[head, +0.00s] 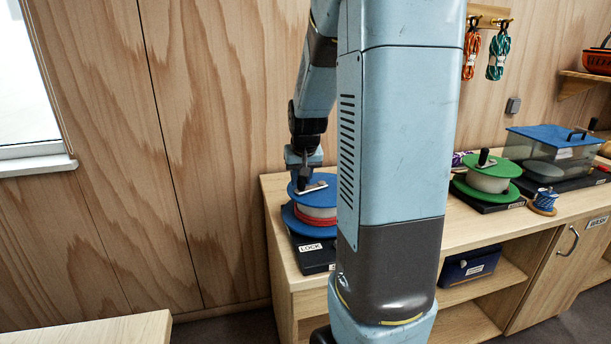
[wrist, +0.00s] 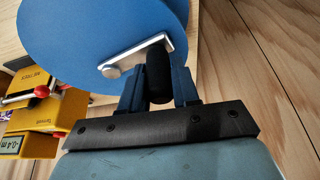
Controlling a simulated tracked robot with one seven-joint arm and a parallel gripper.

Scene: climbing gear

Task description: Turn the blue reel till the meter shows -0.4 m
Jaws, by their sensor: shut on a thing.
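The blue reel (head: 292,217) stands on a black base at the left end of the wooden counter, with red cord wound on its white drum. Its blue top disc (wrist: 75,40) fills the upper left of the wrist view. A metal crank arm (wrist: 137,55) with a black handle (wrist: 158,72) sits on the disc. My gripper (wrist: 160,85) is shut on the black handle, one blue finger on each side. In the wrist view, the yellow meter (wrist: 30,118) shows at the left, and its display (wrist: 9,147) appears to read -0.4 m. My arm hides the meter in the head view.
A green reel (head: 488,178) stands further right on the counter. A clear bin with a blue lid (head: 553,137) is beyond it, with a small blue spool (head: 544,200) in front. A LOCK label (head: 310,247) is on the blue reel's base. Cords hang on the wall.

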